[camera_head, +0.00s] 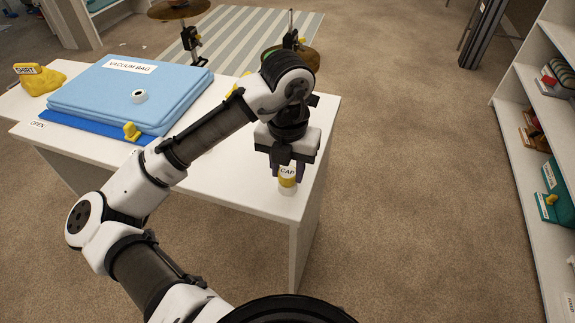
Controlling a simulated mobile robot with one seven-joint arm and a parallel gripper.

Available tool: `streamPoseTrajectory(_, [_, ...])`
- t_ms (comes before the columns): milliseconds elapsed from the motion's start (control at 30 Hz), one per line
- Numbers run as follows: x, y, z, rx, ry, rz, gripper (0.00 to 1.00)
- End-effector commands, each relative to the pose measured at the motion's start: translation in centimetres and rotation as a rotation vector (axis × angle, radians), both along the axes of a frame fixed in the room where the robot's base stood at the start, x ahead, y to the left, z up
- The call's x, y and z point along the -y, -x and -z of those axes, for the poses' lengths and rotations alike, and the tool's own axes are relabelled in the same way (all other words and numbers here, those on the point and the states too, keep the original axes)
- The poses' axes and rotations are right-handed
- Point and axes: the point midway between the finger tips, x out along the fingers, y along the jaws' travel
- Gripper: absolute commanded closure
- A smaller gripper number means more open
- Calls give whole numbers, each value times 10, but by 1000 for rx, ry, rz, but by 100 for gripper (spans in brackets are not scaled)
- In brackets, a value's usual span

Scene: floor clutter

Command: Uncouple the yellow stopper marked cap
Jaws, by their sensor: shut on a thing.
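The yellow stopper (288,182) carries a white label reading CAP and stands near the right front corner of the white table, with a white part below it. My gripper (287,171) comes down from above and is shut on the stopper, which hides part of its upper end. Whether its base touches the tabletop is hard to tell. A light blue vacuum bag (105,102) lies flat on the left of the table, with a round white valve-like ring (138,97) on top.
The white table (225,175) is bare around the gripper; its right edge is close. A yellow clip-like piece (131,131) sits at the bag's front edge. A yellow item labelled SHIRT (38,78) lies far left. A white shelf (540,110) stands at right, with open carpet between.

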Motion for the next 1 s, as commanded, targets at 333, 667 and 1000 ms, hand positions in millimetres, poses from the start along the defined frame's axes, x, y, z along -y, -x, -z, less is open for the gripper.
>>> streamPoseTrajectory(333, [0,0,1,0,0,0,40])
streamPoseTrajectory(667, [0,0,-13,2,-3,0,40])
streamPoseTrajectory(1000, [0,-1,-88,4,-3,0,40])
